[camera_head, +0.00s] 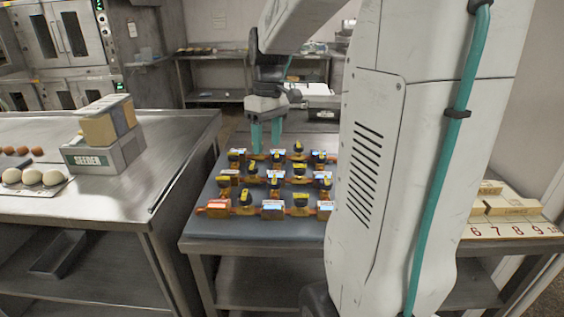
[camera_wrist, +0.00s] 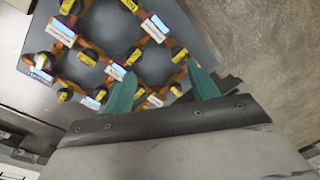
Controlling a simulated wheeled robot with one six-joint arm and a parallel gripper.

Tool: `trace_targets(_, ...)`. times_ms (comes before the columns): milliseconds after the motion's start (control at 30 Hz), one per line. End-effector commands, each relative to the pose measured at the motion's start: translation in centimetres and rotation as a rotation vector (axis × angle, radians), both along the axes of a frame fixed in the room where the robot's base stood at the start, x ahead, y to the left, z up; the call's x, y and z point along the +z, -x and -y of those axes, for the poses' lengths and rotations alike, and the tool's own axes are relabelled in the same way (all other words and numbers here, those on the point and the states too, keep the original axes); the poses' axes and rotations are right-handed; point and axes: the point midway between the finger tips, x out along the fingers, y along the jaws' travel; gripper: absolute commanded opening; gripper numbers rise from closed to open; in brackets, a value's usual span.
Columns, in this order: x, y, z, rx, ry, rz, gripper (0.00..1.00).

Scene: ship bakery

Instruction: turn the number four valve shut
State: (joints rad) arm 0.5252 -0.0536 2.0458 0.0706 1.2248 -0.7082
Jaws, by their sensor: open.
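Several small valves with black round bodies and yellow handles sit in rows on orange pipework (camera_head: 220,203) on a grey table. White and blue labels stand among them, too small to read, so I cannot tell which valve is number four. The handles point in differing directions. My gripper (camera_head: 266,146) is open and empty, its teal fingers pointing down at the far left part of the pipework. In the wrist view my gripper (camera_wrist: 161,69) has its fingers apart, with a valve (camera_wrist: 180,53) showing near the right fingertip and another (camera_wrist: 132,57) near the left one. I cannot see any contact.
The grey table (camera_head: 210,231) has a bare front strip. My arm hides its right part. To the left, a metal counter (camera_head: 125,199) holds a box marked SEEDER (camera_head: 105,155) and dough balls (camera_head: 32,177). A numbered board (camera_head: 515,230) lies at the right. Ovens stand behind.

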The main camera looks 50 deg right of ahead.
Motion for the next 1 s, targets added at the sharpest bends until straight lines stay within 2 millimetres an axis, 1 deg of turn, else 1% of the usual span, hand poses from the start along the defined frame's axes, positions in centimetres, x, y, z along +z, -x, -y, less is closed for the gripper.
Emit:
trace_targets(33, -1.2, -0.9, 3.2, -0.001, -0.02, -0.011, 0.59)
trace_targets(67, -1.8, -1.3, 4.8, 0.006, -0.03, -0.013, 0.59)
trace_targets(100, -2.6, -1.7, 6.9, 0.017, -0.043, -0.014, 0.59)
trace_targets(200, -4.5, -2.2, 11.4, 0.039, -0.069, -0.014, 0.59)
trace_targets(300, -6.1, -2.3, 14.6, 0.057, -0.09, -0.01, 0.59)
trace_targets(400, -7.1, -2.2, 16.5, 0.069, -0.101, -0.006, 0.59)
trace_targets(533, -8.1, -2.1, 17.2, 0.077, -0.108, -0.005, 0.59)
trace_targets(667, -9.8, -2.0, 16.8, 0.079, -0.11, -0.006, 0.59)
trace_targets(800, -12.2, -1.9, 16.3, 0.078, -0.109, -0.007, 0.59)
trace_targets(1000, -14.5, -1.8, 15.8, 0.078, -0.108, -0.006, 0.59)
